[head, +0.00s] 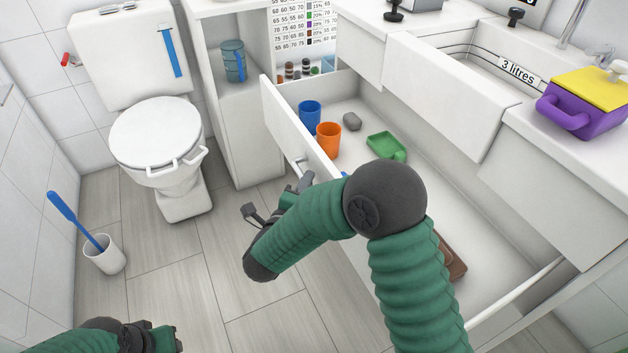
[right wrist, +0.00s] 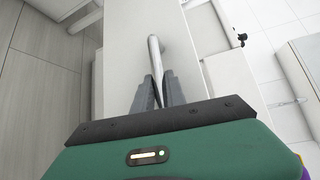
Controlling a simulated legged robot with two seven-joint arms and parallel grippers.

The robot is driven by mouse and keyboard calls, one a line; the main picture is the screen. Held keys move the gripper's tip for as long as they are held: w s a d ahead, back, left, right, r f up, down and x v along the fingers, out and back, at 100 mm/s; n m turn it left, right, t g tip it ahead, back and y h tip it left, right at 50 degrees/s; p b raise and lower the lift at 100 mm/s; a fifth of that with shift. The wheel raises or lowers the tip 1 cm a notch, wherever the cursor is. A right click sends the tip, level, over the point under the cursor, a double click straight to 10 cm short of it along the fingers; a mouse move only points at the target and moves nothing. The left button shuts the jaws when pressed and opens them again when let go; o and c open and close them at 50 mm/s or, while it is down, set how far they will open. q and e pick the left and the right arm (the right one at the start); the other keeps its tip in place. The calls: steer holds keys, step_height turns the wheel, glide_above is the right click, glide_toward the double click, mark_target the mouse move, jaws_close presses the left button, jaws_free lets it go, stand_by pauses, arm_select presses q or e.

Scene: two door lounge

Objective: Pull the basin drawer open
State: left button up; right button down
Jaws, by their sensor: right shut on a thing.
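The white basin drawer (head: 283,122) stands pulled well out from under the basin counter, its inside in view from above. Its bar handle (head: 300,164) is on the front panel. My right gripper (head: 303,183) is at the handle, partly hidden by my own forearm. In the right wrist view its two fingers (right wrist: 157,92) are closed on the handle bar (right wrist: 154,55), with the pale drawer front (right wrist: 135,30) behind. My left gripper (head: 155,338) is at the bottom left edge, away from the drawer; its fingers are not clear.
The drawer holds a blue cup (head: 309,113), an orange cup (head: 328,140), a grey lump (head: 352,121), a green tray (head: 386,146) and a brown item (head: 452,262). A purple box (head: 580,112) stands on the counter. A toilet (head: 155,135) and brush holder (head: 104,256) stand left; floor between is clear.

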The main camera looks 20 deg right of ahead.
steer(key=shift+s+d+f, duration=0.1)
steer(key=shift+d+f, duration=0.05)
steer(key=shift+f, duration=0.15)
steer(key=c, duration=1.4)
jaws_free()
steer(key=shift+o, duration=0.2)
steer(key=shift+r, duration=0.15)
steer(key=p+v, duration=0.5)
steer(key=v, duration=1.1)
steer(key=shift+s+a+p, duration=0.25)
steer(key=shift+a+p, duration=0.05)
steer(key=shift+a, duration=0.05)
